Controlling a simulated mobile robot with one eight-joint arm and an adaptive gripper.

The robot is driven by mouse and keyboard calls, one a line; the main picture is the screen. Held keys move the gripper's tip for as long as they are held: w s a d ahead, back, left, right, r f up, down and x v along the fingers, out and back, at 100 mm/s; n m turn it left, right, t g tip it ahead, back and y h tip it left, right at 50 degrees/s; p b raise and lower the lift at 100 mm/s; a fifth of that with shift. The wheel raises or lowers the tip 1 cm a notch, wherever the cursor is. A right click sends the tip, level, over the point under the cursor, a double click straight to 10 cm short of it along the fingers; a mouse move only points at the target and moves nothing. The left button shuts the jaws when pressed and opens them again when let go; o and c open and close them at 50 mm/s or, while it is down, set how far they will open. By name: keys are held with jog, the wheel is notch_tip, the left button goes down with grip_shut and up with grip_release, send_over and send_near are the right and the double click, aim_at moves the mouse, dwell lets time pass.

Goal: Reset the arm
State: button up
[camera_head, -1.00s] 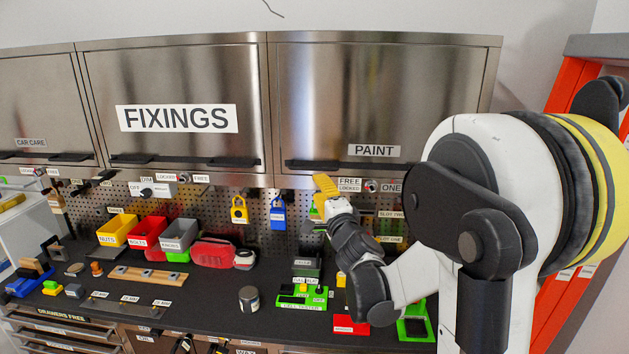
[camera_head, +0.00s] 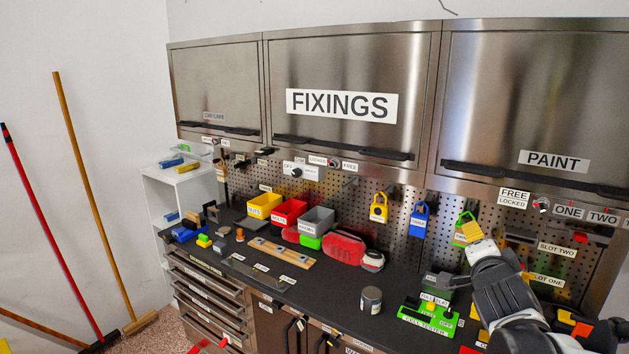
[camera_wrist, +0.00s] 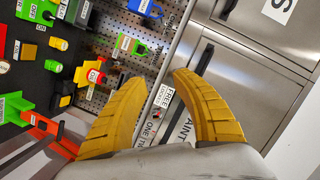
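My arm (camera_head: 505,295) is at the lower right of the head view, in front of the pegboard. My gripper (camera_wrist: 158,78) shows in the wrist view as two curved yellow fingers with a clear gap between their tips. It is open, with nothing between the fingers. Beyond the fingertips are the pegboard and the steel cabinet front. In the head view the gripper end (camera_head: 481,251) is small and pale, just below a green padlock (camera_head: 467,224) in the picture. I cannot tell whether they touch.
The steel toolchest's dark worktop (camera_head: 330,290) holds bins, a jar (camera_head: 371,300) and a green cell tester (camera_head: 427,317). Yellow (camera_head: 379,210) and blue (camera_head: 418,222) padlocks hang on the pegboard. Brooms (camera_head: 92,190) lean at the left wall. A white shelf (camera_head: 183,190) stands beside the chest.

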jog(key=s+a+f+n+g+y+b, duration=0.2)
jog(key=s+a+f+n+g+b, duration=0.2)
jog(key=s+a+f+n+b, duration=0.3)
jog(key=s+a+f+n+g+y+b, duration=0.3)
jog(key=s+a+f+n+b, duration=0.4)
jog(key=s+f, duration=0.9)
notch_tip(320, 180, down, 6)
jog(key=a+n+g, duration=0.1)
jog(key=a, duration=0.1)
jog(key=shift+s+a+r+n+y, duration=0.2)
jog(key=shift+a+n+y, duration=0.1)
